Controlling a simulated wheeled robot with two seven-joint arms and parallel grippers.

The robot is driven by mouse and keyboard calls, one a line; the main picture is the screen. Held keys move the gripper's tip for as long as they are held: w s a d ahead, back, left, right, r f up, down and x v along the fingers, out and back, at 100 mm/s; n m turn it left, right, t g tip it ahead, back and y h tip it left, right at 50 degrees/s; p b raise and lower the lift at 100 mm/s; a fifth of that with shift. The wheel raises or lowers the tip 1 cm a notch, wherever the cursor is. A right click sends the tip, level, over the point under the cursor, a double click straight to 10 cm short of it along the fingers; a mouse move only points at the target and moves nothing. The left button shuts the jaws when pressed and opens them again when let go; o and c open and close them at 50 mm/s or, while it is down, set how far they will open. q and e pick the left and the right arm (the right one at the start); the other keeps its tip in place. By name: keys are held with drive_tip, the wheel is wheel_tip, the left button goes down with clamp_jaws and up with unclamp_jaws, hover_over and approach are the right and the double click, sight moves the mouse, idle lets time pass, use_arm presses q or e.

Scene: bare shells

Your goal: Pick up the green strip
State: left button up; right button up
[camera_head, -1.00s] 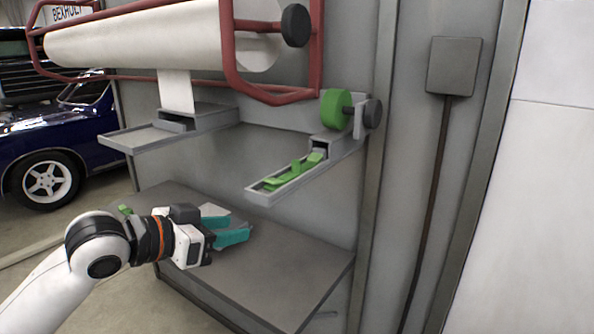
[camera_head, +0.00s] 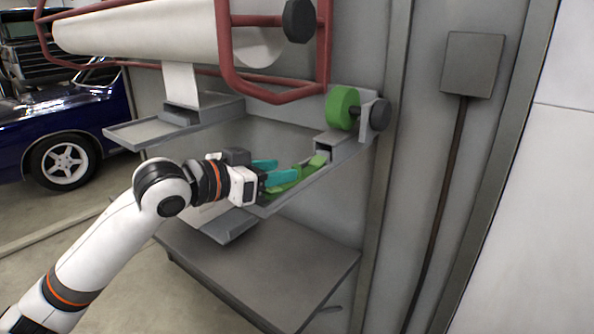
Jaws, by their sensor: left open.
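The green strip (camera_head: 319,161) lies in the narrow grey tray (camera_head: 313,182) below the green roll (camera_head: 341,107). Its near part is partly hidden by my left gripper. My left gripper (camera_head: 280,172) is open, with teal fingers at the near end of the tray, over or beside the strip. I cannot tell whether the fingers touch the strip or have it between them. My right gripper is not in view.
A red tube frame (camera_head: 322,50) with a large white roll (camera_head: 140,32) hangs above. A second grey tray (camera_head: 150,134) with white paper is at left. A grey shelf (camera_head: 290,270) lies below. A blue car stands behind at left.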

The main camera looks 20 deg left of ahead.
use_arm(q)
drive_tip(key=shift+p+x, duration=0.35)
drive_tip(key=shift+x, duration=1.25)
drive_tip(key=shift+s+r, duration=0.1)
clamp_jaws()
